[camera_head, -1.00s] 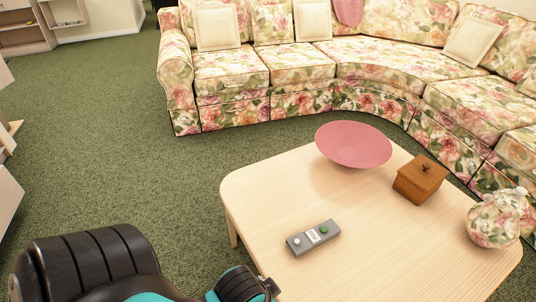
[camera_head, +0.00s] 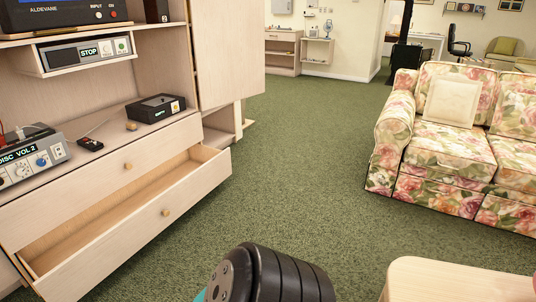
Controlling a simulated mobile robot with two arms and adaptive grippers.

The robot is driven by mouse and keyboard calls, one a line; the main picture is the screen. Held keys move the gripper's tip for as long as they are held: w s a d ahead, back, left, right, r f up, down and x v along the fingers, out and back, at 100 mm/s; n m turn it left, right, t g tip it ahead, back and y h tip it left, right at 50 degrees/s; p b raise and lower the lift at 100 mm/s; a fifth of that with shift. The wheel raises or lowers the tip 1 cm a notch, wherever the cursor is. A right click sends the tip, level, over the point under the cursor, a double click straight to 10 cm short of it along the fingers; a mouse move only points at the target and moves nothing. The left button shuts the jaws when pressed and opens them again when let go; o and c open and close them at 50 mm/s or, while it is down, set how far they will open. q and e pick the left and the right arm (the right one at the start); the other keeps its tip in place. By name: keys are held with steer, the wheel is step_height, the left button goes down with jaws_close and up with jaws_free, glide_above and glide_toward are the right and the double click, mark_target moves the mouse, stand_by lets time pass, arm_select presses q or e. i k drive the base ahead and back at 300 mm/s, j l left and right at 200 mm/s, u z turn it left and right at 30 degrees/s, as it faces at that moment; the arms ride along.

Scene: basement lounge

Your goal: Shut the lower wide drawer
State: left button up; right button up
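The lower wide drawer (camera_head: 150,232) of the light wood media unit is pulled open at the left. Its inside looks empty where I can see it, and a round knob (camera_head: 166,212) sits on its front. A dark rounded part of my own arm shows at the bottom middle, apart from the drawer. Neither gripper's fingers are in view.
A tall cabinet door (camera_head: 228,48) stands open beyond the drawers. A small wooden table (camera_head: 455,280) is at the lower right, and a floral sofa (camera_head: 440,150) stands at the right. Green carpet (camera_head: 300,160) lies clear between the unit and the sofa.

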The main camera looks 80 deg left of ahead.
mark_target(66, 262)
steer(key=u, duration=3.5)
